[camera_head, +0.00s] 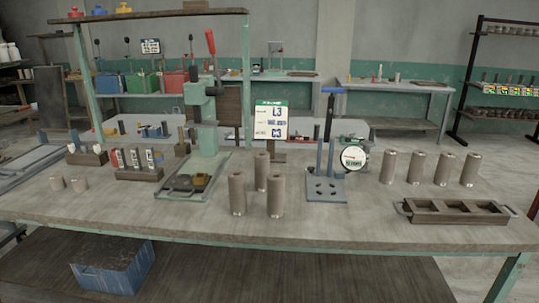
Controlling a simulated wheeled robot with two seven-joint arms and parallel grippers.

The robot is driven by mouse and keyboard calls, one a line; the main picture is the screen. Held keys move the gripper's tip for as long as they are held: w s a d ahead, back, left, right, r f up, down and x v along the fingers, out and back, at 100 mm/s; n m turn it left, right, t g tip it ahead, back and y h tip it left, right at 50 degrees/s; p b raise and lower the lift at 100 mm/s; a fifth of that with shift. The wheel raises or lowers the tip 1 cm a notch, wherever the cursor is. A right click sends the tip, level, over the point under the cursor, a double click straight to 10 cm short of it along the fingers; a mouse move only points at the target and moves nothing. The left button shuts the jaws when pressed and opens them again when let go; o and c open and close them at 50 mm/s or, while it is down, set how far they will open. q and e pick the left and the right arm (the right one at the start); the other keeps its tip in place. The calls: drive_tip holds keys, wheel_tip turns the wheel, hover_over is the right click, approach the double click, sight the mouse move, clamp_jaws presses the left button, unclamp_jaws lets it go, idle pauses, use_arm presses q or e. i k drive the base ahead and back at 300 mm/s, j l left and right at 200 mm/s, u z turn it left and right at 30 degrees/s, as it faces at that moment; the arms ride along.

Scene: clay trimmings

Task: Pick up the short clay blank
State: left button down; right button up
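Three tall cylinders stand at the middle of the bench, at the left (237,194), back (262,172) and front right (275,197). Several more tall cylinders (416,167) stand in a row at the right. Neither of my grippers shows in the head view.
A green press (207,140) with a red-handled lever stands left of the middle cylinders. A blue-grey stand (326,187) with a dial gauge (353,158) is right of them. A wooden tray (465,218) with three compartments lies at front right. The front left bench top is clear.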

sight(57, 183)
drive_tip(key=u, duration=1.35)
drive_tip(key=i+j+z, duration=0.55)
drive_tip(key=i+j, duration=0.35)
drive_tip(key=i+j+z, duration=0.3)
drive_tip(key=j, duration=0.3)
drive_tip(key=i, duration=0.1)
